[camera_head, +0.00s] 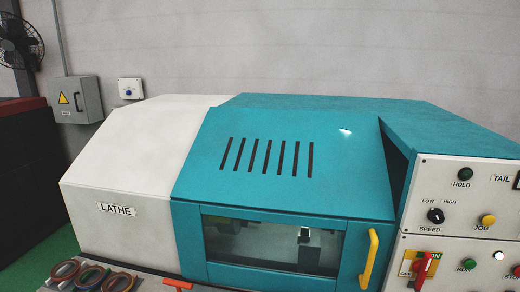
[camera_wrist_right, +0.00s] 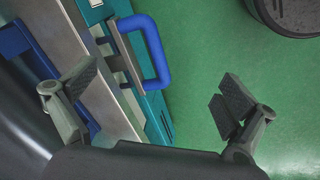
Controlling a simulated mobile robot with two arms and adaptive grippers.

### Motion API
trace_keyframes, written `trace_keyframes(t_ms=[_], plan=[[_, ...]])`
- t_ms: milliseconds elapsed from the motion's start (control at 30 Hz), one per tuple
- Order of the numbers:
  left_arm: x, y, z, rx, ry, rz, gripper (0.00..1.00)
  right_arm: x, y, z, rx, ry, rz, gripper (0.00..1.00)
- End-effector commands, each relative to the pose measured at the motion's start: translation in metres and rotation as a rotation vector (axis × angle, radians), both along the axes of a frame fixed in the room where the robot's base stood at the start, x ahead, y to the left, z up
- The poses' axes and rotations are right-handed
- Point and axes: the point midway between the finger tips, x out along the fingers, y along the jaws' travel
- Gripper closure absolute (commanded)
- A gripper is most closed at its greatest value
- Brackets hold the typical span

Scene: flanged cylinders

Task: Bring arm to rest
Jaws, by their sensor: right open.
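My right gripper (camera_wrist_right: 157,92) is open in the right wrist view, its two fingers spread wide with nothing between the tips. Behind the gap are a blue loop handle (camera_wrist_right: 155,50) and the green floor (camera_wrist_right: 205,55). The handle is fixed to a teal and grey edge; I cannot tell how far it is from the fingers. Neither gripper shows in the head view, and my left gripper is in no view. No flanged cylinder can be made out clearly.
A lathe (camera_head: 130,145) with a closed teal door (camera_head: 300,190), yellow handle (camera_head: 369,258) and control panel (camera_head: 455,200) fills the head view. Several coloured rings (camera_head: 92,277) lie at bottom left. A dark round object (camera_wrist_right: 290,12) stands on the floor at top right in the wrist view.

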Motion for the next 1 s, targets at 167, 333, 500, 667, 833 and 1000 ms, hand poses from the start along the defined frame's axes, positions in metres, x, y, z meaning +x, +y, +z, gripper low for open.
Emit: trace_keyframes(t_ms=[167,333,500,667,833,1000], plan=[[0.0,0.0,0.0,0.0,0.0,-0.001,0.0,-0.097,-0.031,-0.105,0.1,0.026,-0.223,0.0],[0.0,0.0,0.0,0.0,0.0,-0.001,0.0,-0.203,-0.067,-0.173,0.128,0.043,-0.395,0.0],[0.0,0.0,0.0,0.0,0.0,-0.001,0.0,-0.306,-0.098,-0.211,0.125,0.059,-0.521,0.0],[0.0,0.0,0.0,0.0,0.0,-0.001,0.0,-0.386,-0.119,-0.226,0.112,0.073,-0.6,0.0],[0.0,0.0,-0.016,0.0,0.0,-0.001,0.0,-0.438,-0.132,-0.246,0.103,0.073,-0.651,0.0],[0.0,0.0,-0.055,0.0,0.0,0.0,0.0,-0.438,-0.132,-0.285,0.101,0.076,-0.647,0.0]])
